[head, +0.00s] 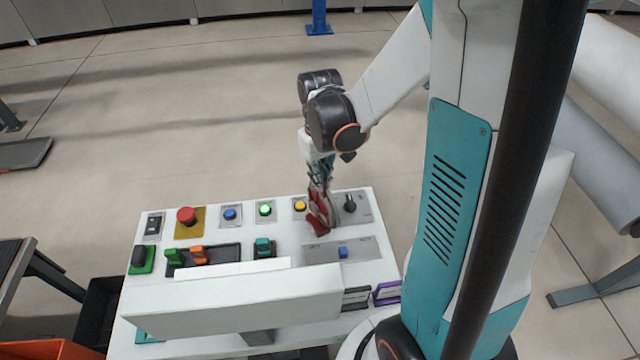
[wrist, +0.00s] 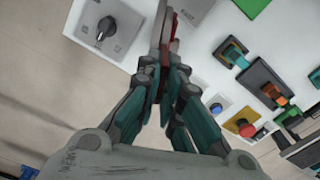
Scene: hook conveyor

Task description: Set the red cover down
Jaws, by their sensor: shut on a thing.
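The red cover (head: 318,222) is between the fingers of my gripper (head: 320,190), over the upper right part of the white control panel (head: 285,245). It looks tilted, seen nearly edge-on. In the wrist view my gripper (wrist: 166,72) is shut on the red cover (wrist: 174,44), and the fingers hide much of it. I cannot tell whether the cover touches the panel.
A black rotary knob (head: 350,204) is just right of the cover, and a yellow button (head: 300,205) is just left. Below is a grey plate with a blue button (head: 343,252). A red button (head: 186,216), a green-lit button (head: 265,209) and coloured levers (head: 198,255) fill the left side.

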